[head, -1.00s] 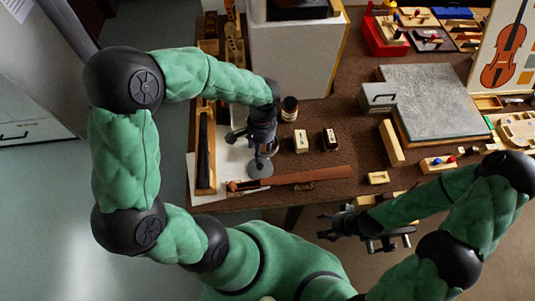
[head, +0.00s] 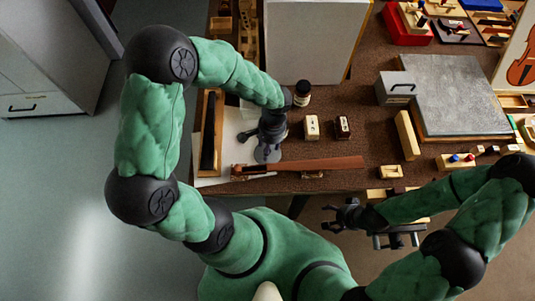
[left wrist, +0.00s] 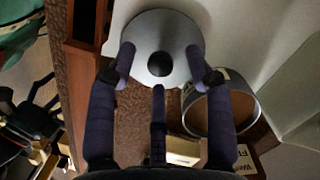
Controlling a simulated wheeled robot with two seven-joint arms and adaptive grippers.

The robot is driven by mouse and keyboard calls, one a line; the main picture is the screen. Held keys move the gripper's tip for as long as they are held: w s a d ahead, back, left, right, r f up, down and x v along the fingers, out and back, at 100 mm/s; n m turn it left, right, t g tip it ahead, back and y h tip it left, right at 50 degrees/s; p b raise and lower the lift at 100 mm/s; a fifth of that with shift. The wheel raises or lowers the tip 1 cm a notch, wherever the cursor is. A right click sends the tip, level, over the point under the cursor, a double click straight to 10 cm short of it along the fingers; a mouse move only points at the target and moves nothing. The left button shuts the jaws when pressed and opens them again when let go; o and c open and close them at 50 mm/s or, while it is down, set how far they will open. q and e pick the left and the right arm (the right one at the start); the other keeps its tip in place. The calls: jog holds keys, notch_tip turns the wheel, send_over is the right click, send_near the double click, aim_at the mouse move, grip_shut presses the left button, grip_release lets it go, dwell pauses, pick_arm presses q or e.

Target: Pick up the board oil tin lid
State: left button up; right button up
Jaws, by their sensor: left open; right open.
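The lid is a round silver-grey disc with a dark knob in its middle. It lies flat (head: 267,156) near the table's front edge, just under my left gripper (head: 270,138). In the left wrist view the lid (left wrist: 160,25) is straight ahead, with its knob between the fingertips. My left gripper (left wrist: 159,65) is open with its fingers spread around the knob. I cannot tell whether they touch it. My right gripper (head: 345,214) is open and empty in front of the table.
A dark jar (head: 303,94) and two small blocks (head: 312,128) stand to the right. A grey slab (head: 455,95) lies farther right.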

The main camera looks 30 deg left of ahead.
pick_arm(q)
jog(key=shift+f, duration=0.45)
jog(key=shift+s, duration=0.1)
jog(key=c, duration=1)
pick_arm(e)
jog(key=shift+f, duration=0.15)
